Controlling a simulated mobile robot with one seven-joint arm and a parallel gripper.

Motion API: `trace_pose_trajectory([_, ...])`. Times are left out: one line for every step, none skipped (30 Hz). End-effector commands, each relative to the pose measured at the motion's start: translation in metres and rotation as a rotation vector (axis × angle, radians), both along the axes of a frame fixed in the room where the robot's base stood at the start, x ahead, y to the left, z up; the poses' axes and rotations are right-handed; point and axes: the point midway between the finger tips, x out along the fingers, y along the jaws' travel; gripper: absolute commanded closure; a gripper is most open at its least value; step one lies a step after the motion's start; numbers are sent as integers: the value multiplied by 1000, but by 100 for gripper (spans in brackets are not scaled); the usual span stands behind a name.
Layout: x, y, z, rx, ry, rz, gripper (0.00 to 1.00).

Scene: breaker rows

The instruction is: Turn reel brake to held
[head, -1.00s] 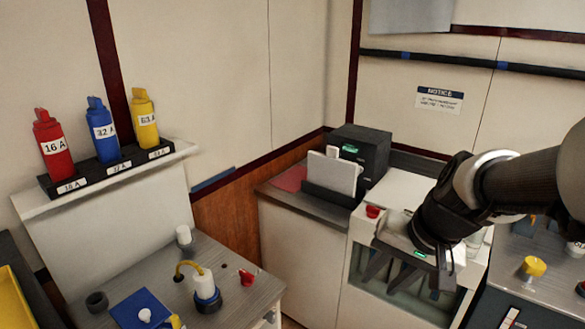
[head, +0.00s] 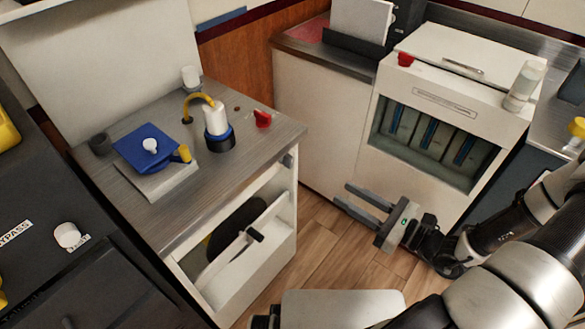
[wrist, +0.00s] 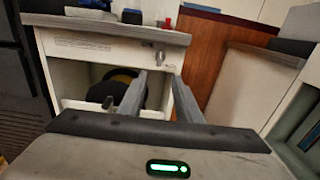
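A low cabinet (head: 228,290) holds a dark reel with yellow on it (head: 236,226) in its open front; the reel also shows in the wrist view (wrist: 122,88). A small grey knob or lever (wrist: 160,58) sits at the right of the cabinet's upper front panel, by faint print; its setting is too small to read. No label I can read names the reel brake. My gripper (head: 342,194) is open and empty, over the floor right of the cabinet, apart from it. In the wrist view its fingers (wrist: 157,90) point at the cabinet front.
On the cabinet top (head: 75,155) are a blue plate (head: 135,150), a blue-white plug with a yellow hook (head: 217,125) and a red knob (head: 262,118). A white unit with a window (head: 450,95) stands behind my gripper. Wooden floor (head: 322,240) is clear between.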

Motion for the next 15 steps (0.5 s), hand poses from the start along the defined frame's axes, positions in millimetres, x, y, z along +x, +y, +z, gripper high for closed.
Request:
trace_pose_trajectory([2,1,-1,7,1,-7,69])
trace_pose_trajectory([4,3,-1,8,2,-8,69])
trace_pose_trajectory([6,6,-1,7,1,-6,69])
trace_pose_trajectory([8,9,-1,7,1,-4,69])
trace_pose_trajectory([11,13,-1,7,1,-4,69])
trace_pose_trajectory([14,18,-1,7,1,-3,69])
trace_pose_trajectory([18,23,-1,8,2,-2,69])
trace_pose_trajectory([21,29,-1,7,1,-1,69])
trace_pose_trajectory([27,35,-2,6,1,-1,69])
trace_pose_trajectory([31,41,-1,6,0,0,69])
trace_pose_trajectory([35,46,-1,7,1,0,69])
trace_pose_trajectory([40,53,-2,6,1,0,69])
trace_pose_trajectory([44,58,-2,6,2,1,69])
trace_pose_trajectory([48,63,-2,6,1,0,69])
trace_pose_trajectory([54,71,-2,6,1,0,69])
